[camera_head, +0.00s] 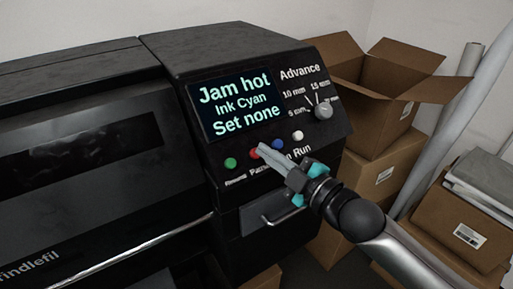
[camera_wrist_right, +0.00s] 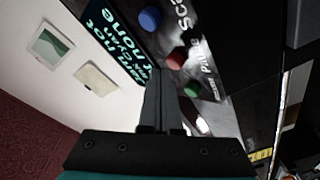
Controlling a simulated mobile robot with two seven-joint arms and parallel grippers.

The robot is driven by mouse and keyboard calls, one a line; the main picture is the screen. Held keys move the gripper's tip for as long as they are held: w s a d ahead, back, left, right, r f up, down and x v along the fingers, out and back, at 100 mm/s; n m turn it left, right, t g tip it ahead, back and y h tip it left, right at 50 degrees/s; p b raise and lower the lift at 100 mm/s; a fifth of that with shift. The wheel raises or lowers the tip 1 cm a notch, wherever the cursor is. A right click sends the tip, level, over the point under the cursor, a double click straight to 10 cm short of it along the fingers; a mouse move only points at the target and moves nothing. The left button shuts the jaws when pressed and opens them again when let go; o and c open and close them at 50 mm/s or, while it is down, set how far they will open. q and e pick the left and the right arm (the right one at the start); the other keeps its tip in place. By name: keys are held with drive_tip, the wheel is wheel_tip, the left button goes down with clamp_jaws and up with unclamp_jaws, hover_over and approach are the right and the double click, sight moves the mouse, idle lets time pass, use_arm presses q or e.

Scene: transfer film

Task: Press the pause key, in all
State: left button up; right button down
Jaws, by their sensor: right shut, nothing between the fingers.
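The pause key is a red round button (camera_head: 254,154) on the black machine's slanted panel, with a partly covered label starting "Pa" below it. In the right wrist view the red button (camera_wrist_right: 175,61) has "Pause" beside it. My right gripper (camera_head: 262,148) is shut and empty, its fingertips at the red button and partly covering it in the head view. In the wrist view the gripper tips (camera_wrist_right: 158,72) are just beside the red button; I cannot tell whether they touch. My left gripper is not in view.
A green button (camera_head: 231,164), a blue button (camera_head: 278,144) and a white button (camera_head: 298,135) flank the red one. The display (camera_head: 236,103) reads "Jam hot, Ink Cyan, Set none". An Advance knob (camera_head: 323,111) is at right. Cardboard boxes (camera_head: 385,160) stand beyond.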

drive_tip(key=shift+s+r, duration=0.1)
drive_tip(key=s+d+r+p, duration=0.1)
drive_tip(key=p, duration=0.1)
drive_tip(key=s+d+r+p, duration=0.1)
drive_tip(key=s+r+p, duration=0.1)
drive_tip(key=shift+d+r+p, duration=0.1)
drive_tip(key=shift+r+p, duration=0.2)
idle(0.9)
